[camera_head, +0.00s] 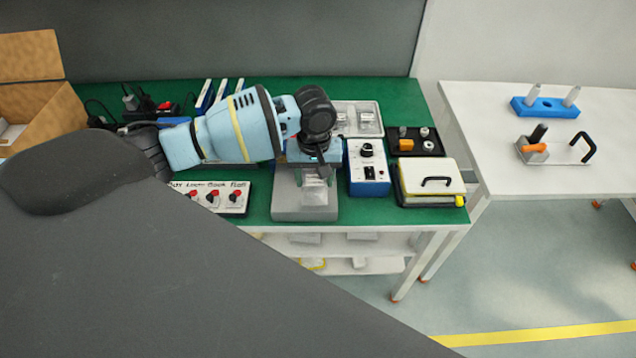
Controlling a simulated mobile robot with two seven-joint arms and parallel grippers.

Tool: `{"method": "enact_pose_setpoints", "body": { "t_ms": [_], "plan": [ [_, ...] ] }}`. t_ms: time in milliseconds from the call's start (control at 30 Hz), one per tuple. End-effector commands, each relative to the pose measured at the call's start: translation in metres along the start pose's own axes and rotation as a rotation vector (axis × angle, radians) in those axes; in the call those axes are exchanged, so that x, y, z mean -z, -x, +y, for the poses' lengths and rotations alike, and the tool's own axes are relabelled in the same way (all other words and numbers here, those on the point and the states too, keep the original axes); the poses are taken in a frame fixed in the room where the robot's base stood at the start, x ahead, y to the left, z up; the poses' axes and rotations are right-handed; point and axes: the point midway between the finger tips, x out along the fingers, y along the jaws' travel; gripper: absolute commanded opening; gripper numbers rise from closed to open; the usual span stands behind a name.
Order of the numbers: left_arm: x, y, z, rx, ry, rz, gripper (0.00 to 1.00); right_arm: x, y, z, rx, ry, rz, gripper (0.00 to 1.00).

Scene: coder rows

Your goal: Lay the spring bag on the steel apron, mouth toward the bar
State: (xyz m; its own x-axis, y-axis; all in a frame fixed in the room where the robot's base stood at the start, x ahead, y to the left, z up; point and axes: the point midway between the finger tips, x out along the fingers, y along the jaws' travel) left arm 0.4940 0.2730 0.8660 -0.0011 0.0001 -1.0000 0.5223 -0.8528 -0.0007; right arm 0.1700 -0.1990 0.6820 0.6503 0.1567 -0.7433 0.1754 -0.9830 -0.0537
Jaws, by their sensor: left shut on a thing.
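My left gripper (322,170) points down over the front of a blue machine (296,152) on the green bench. It is shut on a small pale, see-through bag, which I take to be the spring bag (314,192). The bag is over the grey steel apron (287,208) in front of the machine. I cannot tell if it touches the apron or which way its mouth faces. The bar is hidden behind my wrist and gripper. My right gripper is not in view.
A blue control box (368,168) with a black knob stands close right of the apron. A panel with red switches (212,197) is at its left. Trays (415,141) and a lidded case (430,183) stand farther right. A white side table (520,105) has free room.

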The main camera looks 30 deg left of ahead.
Motion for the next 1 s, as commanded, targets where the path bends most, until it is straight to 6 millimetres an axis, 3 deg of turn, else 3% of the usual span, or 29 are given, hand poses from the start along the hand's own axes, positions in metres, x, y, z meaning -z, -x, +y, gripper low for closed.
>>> {"method": "enact_pose_setpoints", "body": {
  "t_ms": [233,400,500,867,900,1000],
  "plan": [
    [0.008,-0.001,0.007,-0.001,0.002,0.000,0.31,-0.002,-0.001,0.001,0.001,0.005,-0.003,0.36],
    [0.006,-0.029,0.004,0.003,0.001,-0.002,0.31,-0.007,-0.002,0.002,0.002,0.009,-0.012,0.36],
    [0.007,-0.036,0.005,0.002,0.001,0.000,0.31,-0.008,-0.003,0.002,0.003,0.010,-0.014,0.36],
    [0.006,-0.038,0.005,-0.001,0.001,0.001,0.31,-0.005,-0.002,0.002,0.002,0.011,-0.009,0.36],
    [0.007,-0.038,0.005,-0.001,0.000,0.002,0.56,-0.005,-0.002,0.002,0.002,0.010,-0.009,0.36],
    [0.007,-0.038,0.005,-0.001,0.000,0.002,0.69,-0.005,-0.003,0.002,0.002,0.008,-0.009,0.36]
  ]
}}
